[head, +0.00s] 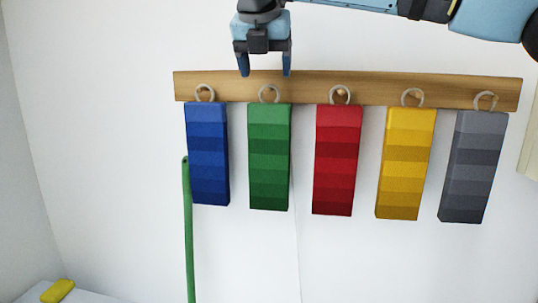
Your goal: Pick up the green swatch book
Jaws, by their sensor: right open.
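The green swatch book (269,158) hangs by a ring from a peg on the wooden rail (310,87), second from the left. It hangs straight down between the blue and the red swatch books. My right gripper (266,74) points down at the top of the picture, with its fingertips near the rail's upper edge, above the green book's ring in the picture. Its fingers are apart with nothing between them. How far it is from the wall is hard to tell. My left gripper is not in view.
Blue (208,155), red (337,160), yellow (405,163) and grey (473,167) swatch books hang from the same rail. A yellow object (58,291) lies on a pale surface at lower left.

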